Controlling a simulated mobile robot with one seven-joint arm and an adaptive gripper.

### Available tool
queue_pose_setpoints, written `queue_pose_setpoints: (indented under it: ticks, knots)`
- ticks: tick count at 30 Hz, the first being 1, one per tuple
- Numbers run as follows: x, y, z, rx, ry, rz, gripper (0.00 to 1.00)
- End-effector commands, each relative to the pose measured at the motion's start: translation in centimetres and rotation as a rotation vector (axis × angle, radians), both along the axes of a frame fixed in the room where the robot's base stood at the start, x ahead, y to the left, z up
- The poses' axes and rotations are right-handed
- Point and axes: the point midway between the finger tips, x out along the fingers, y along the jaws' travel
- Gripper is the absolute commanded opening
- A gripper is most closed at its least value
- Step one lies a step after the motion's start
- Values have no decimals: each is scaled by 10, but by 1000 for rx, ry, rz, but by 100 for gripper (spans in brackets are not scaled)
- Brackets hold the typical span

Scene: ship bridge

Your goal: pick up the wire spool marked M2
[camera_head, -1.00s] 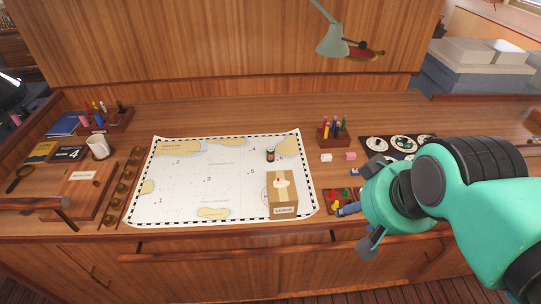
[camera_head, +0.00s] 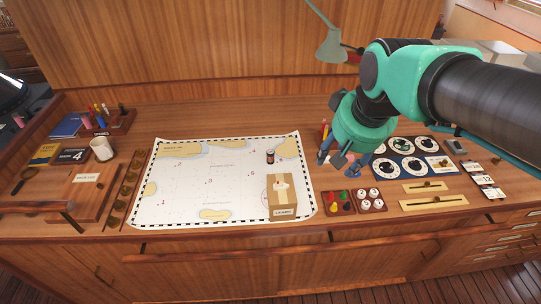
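No marking M2 can be read in this view, so I cannot tell for certain which thing is the wire spool. A small dark cylinder with a light band (camera_head: 270,157) stands upright on the chart; its label is too small to read. My gripper (camera_head: 338,165) is to the right of the chart, above the desk, pointing down. Its fingers look spread apart, with small pale things showing around them. I cannot tell whether those touch the fingers. My gripper and arm hide part of the desk there.
A box marked LEADS (camera_head: 283,206) stands on the chart (camera_head: 190,185). A lamp (camera_head: 333,46) overhangs the back.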

Motion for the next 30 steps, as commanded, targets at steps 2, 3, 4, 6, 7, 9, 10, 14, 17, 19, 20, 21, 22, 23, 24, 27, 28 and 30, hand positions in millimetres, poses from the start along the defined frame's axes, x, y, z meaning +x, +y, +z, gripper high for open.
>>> queue_pose_setpoints:
  ticks: [2,3,4,6,7,9,10,14,17,19,20,21,22,23,24,27,28,30]
  knots:
    - [19,3,4,-2,18,7,50]
    - [28,5,6,-2,24,10,50]
    - [35,6,6,-3,30,13,50]
    - [51,8,8,-4,41,20,50]
    - [58,9,7,-5,48,21,50]
    - [74,12,7,-6,60,28,50]
    - [81,13,7,-6,65,30,50]
    - [110,19,5,-9,88,42,50]
    - [133,24,1,-11,105,51,50]
    - [149,28,-3,-12,118,57,50]
    - [155,29,-4,-14,123,60,50]
    - [165,31,-7,-14,130,63,50]
    - [171,33,-9,-14,135,65,50]
    - [178,35,-11,-16,140,68,50]
    - [187,37,-14,-16,148,71,50]
    - [208,42,-23,-18,165,79,50]
    - [215,44,-26,-19,170,82,50]
    - [229,48,-34,-21,183,88,50]
